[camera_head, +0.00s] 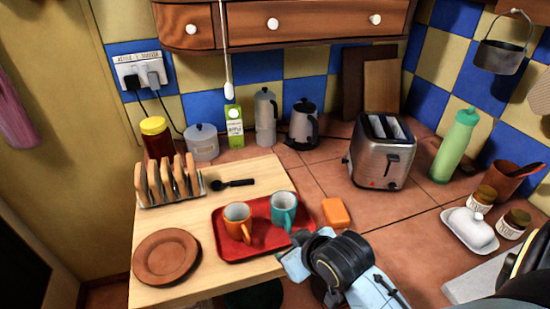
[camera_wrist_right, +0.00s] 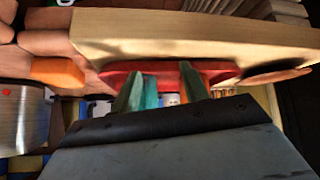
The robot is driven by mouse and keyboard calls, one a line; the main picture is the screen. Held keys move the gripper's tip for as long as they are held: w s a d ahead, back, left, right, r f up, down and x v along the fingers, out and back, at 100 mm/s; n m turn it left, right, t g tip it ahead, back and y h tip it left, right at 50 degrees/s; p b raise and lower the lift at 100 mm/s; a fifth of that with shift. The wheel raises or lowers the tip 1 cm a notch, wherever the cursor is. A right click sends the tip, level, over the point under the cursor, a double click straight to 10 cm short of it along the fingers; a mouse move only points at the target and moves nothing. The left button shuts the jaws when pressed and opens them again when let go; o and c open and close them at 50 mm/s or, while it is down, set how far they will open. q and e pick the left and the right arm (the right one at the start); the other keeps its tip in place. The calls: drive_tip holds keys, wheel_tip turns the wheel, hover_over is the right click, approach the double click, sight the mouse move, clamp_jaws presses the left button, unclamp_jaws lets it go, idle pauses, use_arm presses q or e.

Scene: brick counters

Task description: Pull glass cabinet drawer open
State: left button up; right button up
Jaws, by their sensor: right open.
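A wooden cabinet front with drawers (camera_head: 280,22) and round white knobs hangs on the wall at the top of the head view. Its upper part is cut off, and no glass shows in it. The drawer fronts look shut. My right gripper (camera_head: 293,258) is at the bottom centre of the head view, by the tray's front right edge, well below and in front of the cabinet. In the right wrist view its two fingers (camera_wrist_right: 162,85) are apart, with nothing seen held between them. My left gripper is not in view.
A red tray (camera_head: 234,253) holds an orange mug (camera_head: 237,224) and a teal mug (camera_head: 283,212) close to my right gripper. A toast rack (camera_head: 168,183), toaster (camera_head: 382,155), kettle (camera_head: 303,126) and green bottle (camera_head: 455,147) stand around.

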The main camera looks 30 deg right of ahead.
drive_tip(key=w+r+t, duration=0.1)
drive_tip(key=w, duration=0.1)
drive_tip(key=w+d+r+t, duration=0.1)
drive_tip(key=w+r, duration=0.1)
drive_tip(key=w+d+r+t, duration=0.1)
drive_tip(key=w+r, duration=0.1)
drive_tip(key=shift+w+r, duration=0.15)
drive_tip(key=shift+w, duration=0.2)
drive_tip(key=w+d+r+m+t+h, duration=0.1)
drive_tip(key=w+d+r+t, duration=0.3)
drive_tip(key=w+r, duration=0.45)
drive_tip(key=m+t+h, duration=0.3)
drive_tip(key=t+h, duration=0.1)
drive_tip(key=t, duration=0.3)
approach(274, 26)
drive_tip(key=p+x, duration=0.1)
drive_tip(key=x, duration=0.8)
drive_tip(key=shift+c, duration=0.3)
clamp_jaws()
